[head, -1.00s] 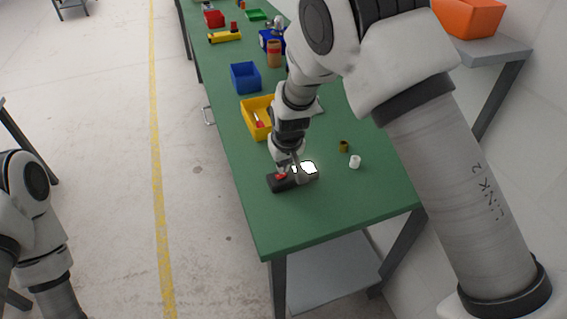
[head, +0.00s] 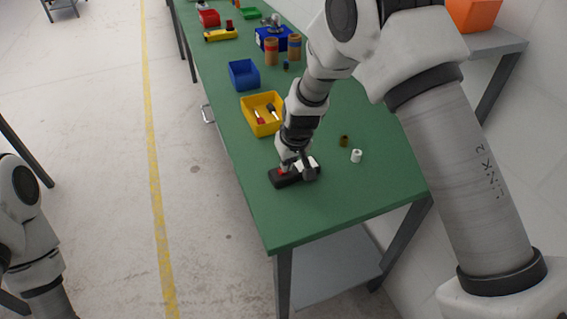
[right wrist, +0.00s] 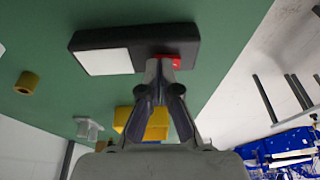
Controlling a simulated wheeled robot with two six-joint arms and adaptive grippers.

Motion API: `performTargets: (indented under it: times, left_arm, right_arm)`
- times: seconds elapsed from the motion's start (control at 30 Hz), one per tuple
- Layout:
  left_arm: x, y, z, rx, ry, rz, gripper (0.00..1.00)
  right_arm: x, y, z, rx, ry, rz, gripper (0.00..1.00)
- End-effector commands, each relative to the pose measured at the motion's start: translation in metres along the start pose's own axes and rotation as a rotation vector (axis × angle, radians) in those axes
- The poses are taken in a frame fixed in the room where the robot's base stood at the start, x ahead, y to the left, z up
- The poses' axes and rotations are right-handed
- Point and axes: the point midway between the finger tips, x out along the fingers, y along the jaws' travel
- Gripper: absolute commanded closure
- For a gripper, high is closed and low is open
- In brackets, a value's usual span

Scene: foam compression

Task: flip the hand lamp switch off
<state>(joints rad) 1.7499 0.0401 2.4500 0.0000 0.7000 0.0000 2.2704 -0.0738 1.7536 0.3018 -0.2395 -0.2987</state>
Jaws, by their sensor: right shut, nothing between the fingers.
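The hand lamp (head: 284,182) lies on the green table near its front end. It has a black body, a white panel (right wrist: 104,62) and a red switch (right wrist: 171,57). My right gripper (right wrist: 160,80) is shut and empty, with its fingertips at the red switch; whether they touch it I cannot tell. In the head view the right gripper (head: 290,165) covers part of the lamp and its panel. The panel looks plain white, without a strong glow. My left gripper is out of view; only part of that arm shows at the left.
A yellow bin (head: 264,128) holding tools and a blue bin (head: 244,75) are farther back. The green table (head: 305,215) is clear in front of the lamp.

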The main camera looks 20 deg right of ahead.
Motion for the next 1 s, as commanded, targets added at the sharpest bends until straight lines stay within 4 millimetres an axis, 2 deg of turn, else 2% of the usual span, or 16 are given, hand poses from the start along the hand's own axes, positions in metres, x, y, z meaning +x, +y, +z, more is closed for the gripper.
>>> performTargets:
  times: [0.3, 0.67, 0.77, 0.9, 0.93, 0.97, 1.0]
  left_arm:
    - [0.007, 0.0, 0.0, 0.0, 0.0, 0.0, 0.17]
    - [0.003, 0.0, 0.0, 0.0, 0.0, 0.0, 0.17]
    - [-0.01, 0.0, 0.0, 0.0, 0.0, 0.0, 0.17]
    - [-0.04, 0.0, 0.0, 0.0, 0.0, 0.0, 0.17]
    - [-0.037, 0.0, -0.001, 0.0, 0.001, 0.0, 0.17]
    - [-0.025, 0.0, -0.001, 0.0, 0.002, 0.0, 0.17]
    - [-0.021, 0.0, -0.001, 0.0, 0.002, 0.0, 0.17]
  right_arm:
    - [-0.001, -0.014, 0.0, -0.002, 0.0, 0.001, 1.0]
    - [-0.006, -0.014, -0.002, 0.0, 0.0, 0.0, 1.0]
    - [-0.019, -0.013, -0.006, 0.0, 0.001, 0.0, 1.0]
    - [-0.051, -0.01, -0.015, 0.001, 0.001, 0.0, 1.0]
    - [-0.052, -0.008, -0.015, 0.0, 0.003, 0.0, 1.0]
    - [-0.052, -0.007, -0.013, 0.001, 0.004, 0.0, 1.0]
    - [-0.061, -0.005, -0.012, 0.001, 0.005, 0.0, 1.0]
